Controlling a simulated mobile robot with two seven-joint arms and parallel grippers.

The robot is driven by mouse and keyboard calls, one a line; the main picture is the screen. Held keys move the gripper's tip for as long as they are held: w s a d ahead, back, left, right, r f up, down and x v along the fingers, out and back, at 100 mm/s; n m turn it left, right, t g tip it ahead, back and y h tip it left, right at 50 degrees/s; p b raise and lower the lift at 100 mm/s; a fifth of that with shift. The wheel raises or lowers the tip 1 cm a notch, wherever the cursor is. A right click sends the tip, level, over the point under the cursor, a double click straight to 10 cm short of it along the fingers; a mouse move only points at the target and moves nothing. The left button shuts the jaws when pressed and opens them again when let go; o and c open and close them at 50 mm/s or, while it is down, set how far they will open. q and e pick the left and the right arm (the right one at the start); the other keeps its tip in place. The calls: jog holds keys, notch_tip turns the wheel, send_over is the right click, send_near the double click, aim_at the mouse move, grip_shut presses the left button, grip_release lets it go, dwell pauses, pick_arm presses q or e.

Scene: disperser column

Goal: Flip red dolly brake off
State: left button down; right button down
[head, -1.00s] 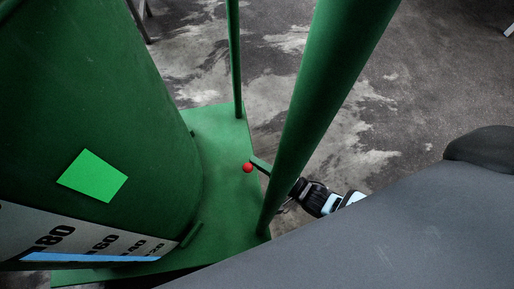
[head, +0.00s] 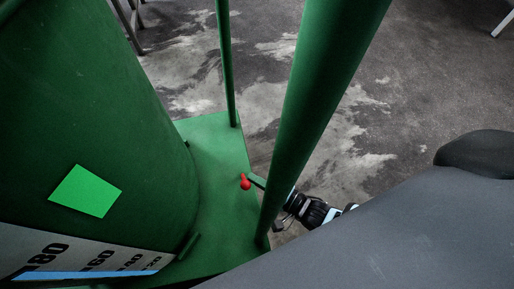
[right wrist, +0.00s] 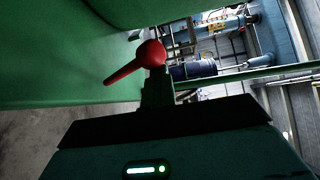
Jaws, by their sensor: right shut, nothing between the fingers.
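The red brake lever (head: 245,182) sits at the right edge of the green dolly base (head: 222,205), just left of the thick green post. In the right wrist view the red lever (right wrist: 137,61) has a round hub, with its handle pointing down-left. My right gripper (right wrist: 157,92) is shut and empty, its fingertips close below the hub. I cannot tell whether they touch it. In the head view my right gripper (head: 311,210) is partly hidden behind the post. My left gripper is not in view.
The thick green post (head: 318,100) stands between my body and the lever. A thin green post (head: 225,65) rises from the far corner of the base. The large green column (head: 95,120) fills the left. Bare floor (head: 420,100) lies to the right.

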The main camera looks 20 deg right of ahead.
jog(key=p+v, duration=0.2)
jog(key=v, duration=0.6)
jog(key=shift+w+r, duration=0.1)
dwell(0.4)
